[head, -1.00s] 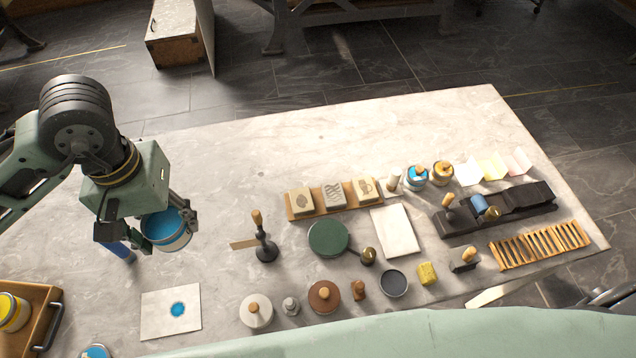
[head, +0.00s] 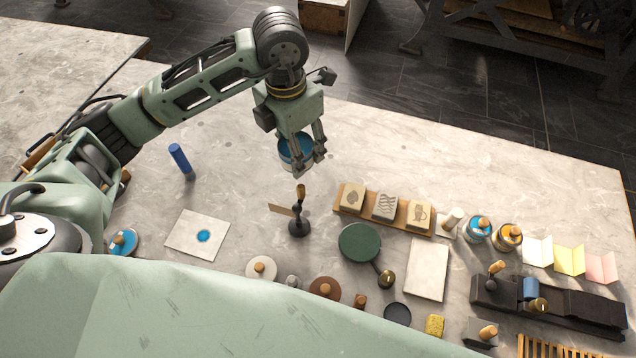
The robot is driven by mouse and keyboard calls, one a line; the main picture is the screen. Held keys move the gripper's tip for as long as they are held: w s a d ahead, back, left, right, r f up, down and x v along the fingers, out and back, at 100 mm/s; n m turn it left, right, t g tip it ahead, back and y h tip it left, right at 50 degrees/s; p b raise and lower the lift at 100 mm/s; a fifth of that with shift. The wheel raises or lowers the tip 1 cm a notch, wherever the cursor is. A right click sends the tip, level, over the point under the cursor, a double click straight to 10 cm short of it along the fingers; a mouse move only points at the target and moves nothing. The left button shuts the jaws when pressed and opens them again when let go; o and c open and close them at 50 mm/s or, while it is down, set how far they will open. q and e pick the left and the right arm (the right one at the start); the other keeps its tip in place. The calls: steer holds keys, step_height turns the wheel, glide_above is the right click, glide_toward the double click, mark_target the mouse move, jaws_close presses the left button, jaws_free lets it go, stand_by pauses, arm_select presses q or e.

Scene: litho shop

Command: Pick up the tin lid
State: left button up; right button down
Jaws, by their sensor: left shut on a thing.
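My left gripper (head: 312,158) is shut on an open round tin (head: 288,160) with blue ink inside. The fingers hide part of the tin. It is over the back part of the table, behind a dark stand with a wooden handle; I cannot tell whether it touches the tabletop. A blue round lid (head: 122,241) with a wooden knob lies at the left of the table, well away from the gripper and partly beside my own body. My right gripper is not in view.
A white sheet with a blue spot (head: 185,232) lies near the lid. The dark stand (head: 299,226), carved blocks (head: 385,206), a green disc (head: 360,242) and several small tools crowd the middle and right.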

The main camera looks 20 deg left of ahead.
arm_select(q)
steer(key=n, duration=0.3)
steer(key=shift+w+a+f, duration=0.1)
steer(key=shift+w+f, duration=0.2)
steer(key=shift+w, duration=0.05)
steer(key=n, duration=0.3)
steer(key=w+f+n, duration=0.1)
steer(key=n, duration=0.2)
steer(key=a+n, duration=0.1)
steer(key=n, duration=0.1)
steer(key=shift+w+f+n, duration=0.25)
steer(key=shift+f+n, duration=0.05)
steer(key=shift+n, duration=0.1)
steer(key=f+n, duration=0.3)
steer(key=n, duration=0.1)
steer(key=w+a+f+n, duration=0.1)
steer(key=f+n, duration=0.1)
steer(key=n, duration=0.2)
steer(key=a+f+n+p, duration=0.1)
steer(key=f+n, duration=0.2)
steer(key=n, duration=0.1)
steer(key=shift+w+f, duration=0.3)
steer(key=shift+w, duration=0.1)
step_height(320, 180, down, 4)
steer(key=shift+d+f+p, duration=0.1)
steer(key=shift+p, duration=0.3)
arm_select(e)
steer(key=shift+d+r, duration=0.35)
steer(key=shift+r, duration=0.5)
